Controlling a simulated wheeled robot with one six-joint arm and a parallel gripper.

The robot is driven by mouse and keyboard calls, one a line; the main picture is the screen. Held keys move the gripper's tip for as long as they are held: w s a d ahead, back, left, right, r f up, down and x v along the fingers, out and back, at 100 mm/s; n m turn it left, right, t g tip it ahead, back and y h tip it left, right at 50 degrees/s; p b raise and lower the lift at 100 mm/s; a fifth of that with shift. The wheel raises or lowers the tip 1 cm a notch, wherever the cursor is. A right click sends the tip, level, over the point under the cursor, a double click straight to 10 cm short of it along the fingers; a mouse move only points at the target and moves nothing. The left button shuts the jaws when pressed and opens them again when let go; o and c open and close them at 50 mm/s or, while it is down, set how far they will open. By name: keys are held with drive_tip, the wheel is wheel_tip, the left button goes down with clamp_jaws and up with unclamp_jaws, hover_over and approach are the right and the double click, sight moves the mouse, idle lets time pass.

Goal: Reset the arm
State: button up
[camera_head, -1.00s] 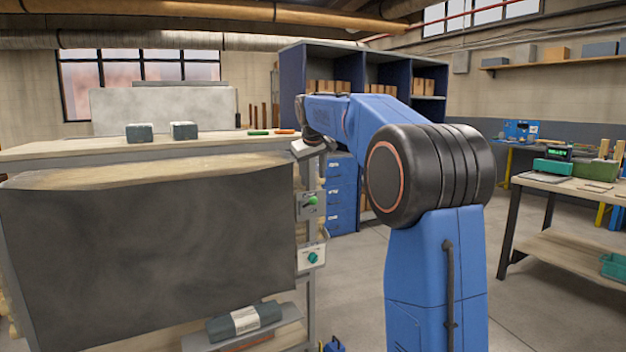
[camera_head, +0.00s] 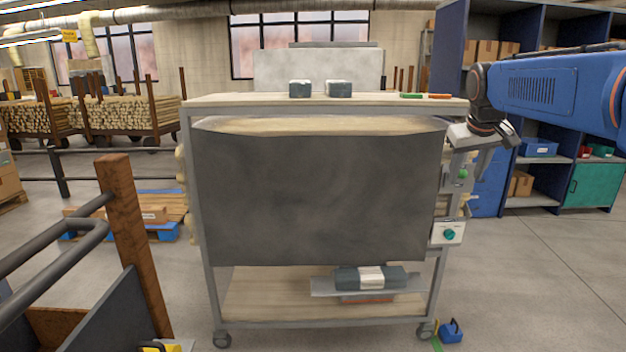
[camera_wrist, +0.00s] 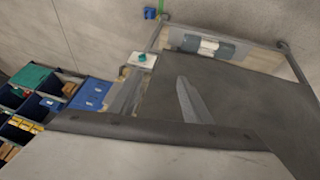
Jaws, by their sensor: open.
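My blue arm (camera_head: 560,92) reaches in from the right in the head view. My gripper (camera_head: 484,158) hangs at its end, beside the right end of the wheeled cart (camera_head: 330,101), with its fingers pointing down. It is open and I see nothing held in it. Whether it touches the cart's right post cannot be told. In the wrist view a grey finger (camera_wrist: 193,100) stands out against the cart's dark front panel (camera_wrist: 240,95).
Two dark wrapped blocks (camera_head: 300,88) and small green and orange items lie on the cart top. A wrapped bundle (camera_head: 370,277) lies low on the cart. A railing (camera_head: 60,260) stands at left, blue shelving (camera_head: 450,45) at right. Floor at right is mostly clear.

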drive_tip(key=s+a+f, duration=0.3)
drive_tip(key=s+f, duration=0.4)
drive_tip(key=s, duration=0.4)
drive_tip(key=s+a+f+y, duration=0.1)
drive_tip(key=s+a+f, duration=0.3)
drive_tip(key=s+f, duration=0.4)
drive_tip(key=s+a+f+y, duration=0.1)
drive_tip(key=s+a+f, duration=0.2)
drive_tip(key=s+f, duration=0.5)
drive_tip(key=s, duration=0.7)
drive_tip(key=shift+s+a+g, duration=0.15)
drive_tip(key=shift+s+g, duration=0.2)
drive_tip(key=shift+g, duration=0.05)
